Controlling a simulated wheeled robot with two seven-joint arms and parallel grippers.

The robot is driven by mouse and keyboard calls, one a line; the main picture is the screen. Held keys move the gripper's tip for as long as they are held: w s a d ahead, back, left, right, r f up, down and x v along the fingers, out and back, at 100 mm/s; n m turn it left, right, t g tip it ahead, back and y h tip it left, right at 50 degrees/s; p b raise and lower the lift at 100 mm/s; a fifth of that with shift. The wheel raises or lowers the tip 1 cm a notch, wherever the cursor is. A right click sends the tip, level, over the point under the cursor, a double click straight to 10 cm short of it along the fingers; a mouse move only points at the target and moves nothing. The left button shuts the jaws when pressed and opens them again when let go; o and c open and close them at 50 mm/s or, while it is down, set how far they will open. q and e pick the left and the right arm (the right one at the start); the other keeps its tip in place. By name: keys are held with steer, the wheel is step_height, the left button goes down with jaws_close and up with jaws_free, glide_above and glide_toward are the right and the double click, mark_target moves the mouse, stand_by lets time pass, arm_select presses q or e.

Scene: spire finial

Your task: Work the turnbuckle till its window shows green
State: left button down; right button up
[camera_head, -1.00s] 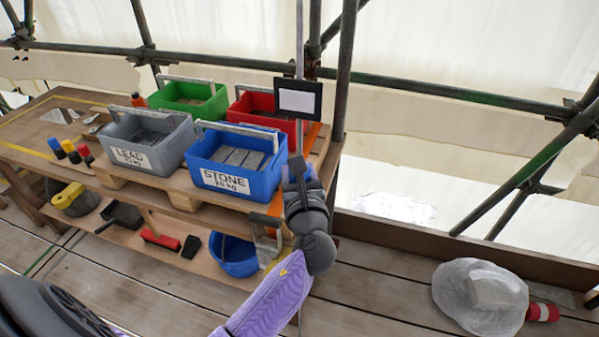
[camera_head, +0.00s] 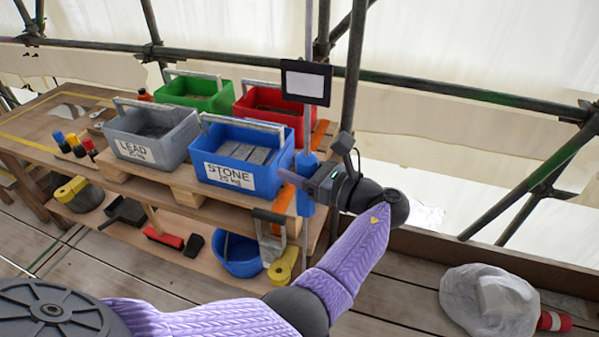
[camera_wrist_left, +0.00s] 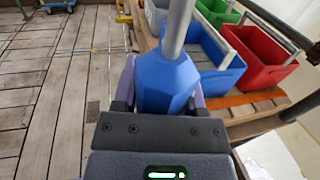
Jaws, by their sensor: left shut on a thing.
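The turnbuckle (camera_head: 307,162) is a blue faceted body on an upright grey rod, just right of the blue STONE crate in the head view. My left gripper (camera_head: 303,184) reaches it from the right side and is shut on its blue body. In the left wrist view the turnbuckle's blue body (camera_wrist_left: 167,80) sits between the two purple fingers of my left gripper (camera_wrist_left: 163,92), with the metal rod rising from it. I cannot make out the turnbuckle's window or any colour in it. My right gripper is not in view.
A dark-framed white panel (camera_head: 306,83) stands on the rod above. The blue STONE crate (camera_head: 238,180), grey LEAD crate (camera_head: 150,152), and red and green crates sit close on the left. A scaffold pole (camera_head: 353,70) rises just behind.

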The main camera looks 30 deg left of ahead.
arm_select(q)
steer(key=shift+s+n+g+b, duration=0.15)
steer(key=shift+n+g+b, duration=0.65)
steer(key=shift+g, duration=0.6)
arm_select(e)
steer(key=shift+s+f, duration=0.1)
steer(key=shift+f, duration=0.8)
arm_select(q)
steer(key=shift+n+g, duration=0.3)
steer(key=shift+c, duration=0.7)
jaws_free()
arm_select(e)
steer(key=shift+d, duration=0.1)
